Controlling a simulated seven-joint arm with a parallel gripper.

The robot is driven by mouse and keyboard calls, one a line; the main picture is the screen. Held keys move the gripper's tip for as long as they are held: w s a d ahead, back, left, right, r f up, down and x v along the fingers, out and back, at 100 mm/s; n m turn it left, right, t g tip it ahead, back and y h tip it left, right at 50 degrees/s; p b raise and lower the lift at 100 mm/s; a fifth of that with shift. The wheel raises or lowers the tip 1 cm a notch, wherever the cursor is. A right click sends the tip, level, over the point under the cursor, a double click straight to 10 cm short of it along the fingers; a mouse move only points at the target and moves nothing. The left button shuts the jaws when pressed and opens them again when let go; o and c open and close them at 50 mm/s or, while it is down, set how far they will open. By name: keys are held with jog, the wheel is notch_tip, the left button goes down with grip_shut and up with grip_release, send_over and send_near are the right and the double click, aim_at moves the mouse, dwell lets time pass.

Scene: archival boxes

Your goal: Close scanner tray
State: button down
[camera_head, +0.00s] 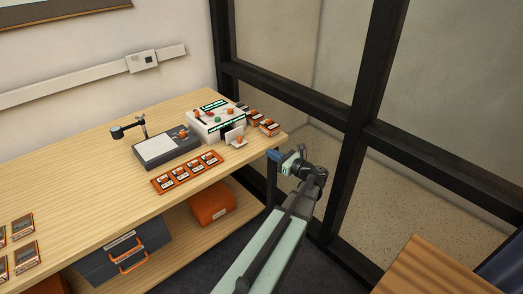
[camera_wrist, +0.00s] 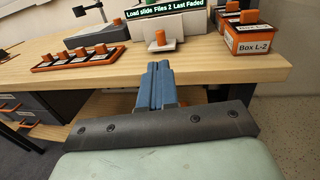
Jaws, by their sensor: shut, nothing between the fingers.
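My gripper (camera_head: 273,155) is off the bench's right end, apart from the tray. In the wrist view its blue fingers (camera_wrist: 158,68) are together and empty, pointing toward the knob, below it in the picture.
An orange strip of slide boxes (camera_head: 187,172) lies left of the tray. Box L-2 (camera_wrist: 247,38) and other small orange boxes stand right of the scanner. A grey light panel with a lamp (camera_head: 160,148) stands left. A dark window frame (camera_head: 350,140) rises beyond the bench's right end.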

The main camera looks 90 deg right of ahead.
notch_tip(320, 180, up, 5)
jog(key=n, duration=0.1)
jog(key=m+g+y, duration=0.1)
jog(key=g+y, duration=0.1)
jog(key=g, duration=0.1)
send_near(236, 135)
jog(key=shift+w+a+f, duration=0.1)
jog(key=shift+w+f, duration=0.1)
jog(key=shift+f, duration=0.4)
jog(key=shift+w+f, duration=0.2)
jog(key=shift+f, duration=0.45)
jog(key=shift+w+d, duration=0.45)
jog(key=shift+w, duration=0.25)
jog(key=shift+w+d, duration=1.8)
jog(key=shift+r, duration=0.1)
